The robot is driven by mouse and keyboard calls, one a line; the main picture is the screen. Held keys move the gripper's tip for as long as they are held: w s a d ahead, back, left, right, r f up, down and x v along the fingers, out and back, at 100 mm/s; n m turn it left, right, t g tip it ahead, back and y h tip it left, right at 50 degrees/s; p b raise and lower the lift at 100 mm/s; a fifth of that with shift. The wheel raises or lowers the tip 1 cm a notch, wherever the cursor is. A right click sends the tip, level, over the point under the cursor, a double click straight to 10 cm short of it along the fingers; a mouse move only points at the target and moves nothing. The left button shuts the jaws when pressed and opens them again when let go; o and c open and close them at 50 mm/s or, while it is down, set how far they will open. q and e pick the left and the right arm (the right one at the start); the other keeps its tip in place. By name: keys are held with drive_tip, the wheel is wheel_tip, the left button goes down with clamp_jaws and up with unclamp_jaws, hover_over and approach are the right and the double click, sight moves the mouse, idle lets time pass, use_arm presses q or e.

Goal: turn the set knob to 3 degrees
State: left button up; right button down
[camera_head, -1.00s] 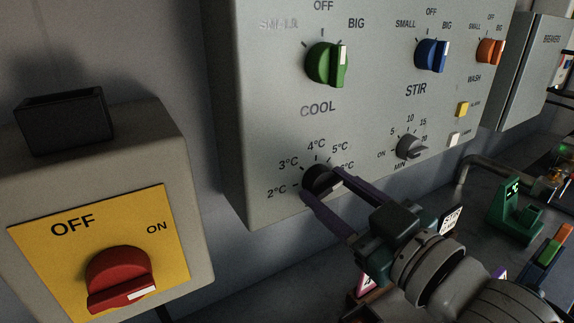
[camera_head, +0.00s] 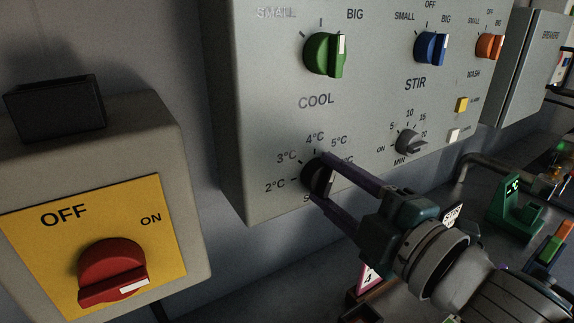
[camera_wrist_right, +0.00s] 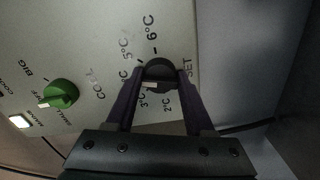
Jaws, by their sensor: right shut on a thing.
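The set knob (camera_head: 314,177) is a dark round knob low on the grey control panel, with marks from 2°C to 6°C around it. My right gripper (camera_head: 322,177) is shut on it, one finger above and one below in the head view. In the right wrist view the knob (camera_wrist_right: 158,71) sits between the tips of my right gripper (camera_wrist_right: 160,82). A pale strip shows on the knob's lower left there, towards the 3°C label. The fingers partly cover the knob and labels, so I cannot tell its exact setting. My left gripper is not in view.
The grey panel (camera_head: 262,125) also carries a green cool knob (camera_head: 322,55), a blue stir knob (camera_head: 430,48), an orange wash knob (camera_head: 488,46) and a small grey timer knob (camera_head: 408,142). A red switch (camera_head: 112,272) on a yellow plate stands at the left.

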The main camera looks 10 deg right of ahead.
drive_tip(key=n+b, duration=0.1)
drive_tip(key=n, duration=0.5)
drive_tip(key=shift+n+b, duration=0.3)
drive_tip(key=shift+b, duration=0.05)
drive_tip(key=n+b, duration=0.1)
drive_tip(key=n, duration=0.4)
drive_tip(key=shift+r, duration=0.15)
drive_tip(key=shift+n, duration=0.4)
drive_tip(key=shift+c, duration=1.4)
unclamp_jaws()
drive_tip(key=b+v, duration=0.1)
drive_tip(key=v, duration=0.9)
drive_tip(key=shift+b, duration=0.4)
